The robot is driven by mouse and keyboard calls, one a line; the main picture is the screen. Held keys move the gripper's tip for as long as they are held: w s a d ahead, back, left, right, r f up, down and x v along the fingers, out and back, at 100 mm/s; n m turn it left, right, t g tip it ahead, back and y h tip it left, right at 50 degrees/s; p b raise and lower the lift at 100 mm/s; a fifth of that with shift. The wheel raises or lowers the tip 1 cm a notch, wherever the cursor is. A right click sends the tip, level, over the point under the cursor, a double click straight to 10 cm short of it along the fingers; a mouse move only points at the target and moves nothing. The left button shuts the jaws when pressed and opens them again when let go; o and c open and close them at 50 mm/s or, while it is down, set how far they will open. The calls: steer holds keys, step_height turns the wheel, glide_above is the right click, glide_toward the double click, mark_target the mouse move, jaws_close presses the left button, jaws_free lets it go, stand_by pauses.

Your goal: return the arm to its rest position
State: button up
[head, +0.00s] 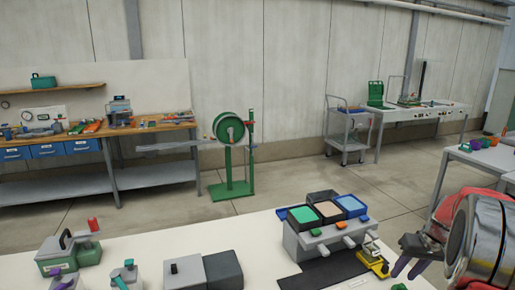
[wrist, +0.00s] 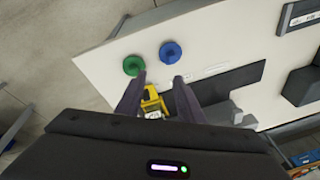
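My gripper (head: 407,268) is at the lower right in the head view, in front of a red and silver part of my arm. It hangs at the right of the white table (head: 150,255). In the wrist view the two dark fingers of my gripper (wrist: 158,80) stand apart, with nothing held between them. A small yellow device (wrist: 152,102) shows between the fingers, beyond them on the table. In the head view the yellow device (head: 372,260) stands just left of my gripper, apart from it.
A grey unit with coloured trays (head: 295,243) stands on the table, beside a dark mat (head: 325,272). Green (wrist: 133,65) and blue (wrist: 170,52) round knobs lie near the table edge. Grey boxes (head: 222,270) stand left. A green reel stand (head: 230,155) is on the floor behind.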

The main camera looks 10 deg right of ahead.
steer(key=s+a+r+n+t, duration=0.1)
steer(key=s+a+r, duration=0.3)
steer(key=a, duration=0.8)
steer(key=s+a+r+n+t, duration=0.1)
steer(key=s+a+r, duration=0.4)
steer(key=s+a, duration=0.4)
steer(key=s+a+r+n+t+h, duration=0.1)
steer(key=s+a+r, duration=0.4)
steer(key=a, duration=1.1)
steer(key=shift+s+a, duration=0.25)
steer(key=shift+s, duration=0.85)
stand_by(0.7)
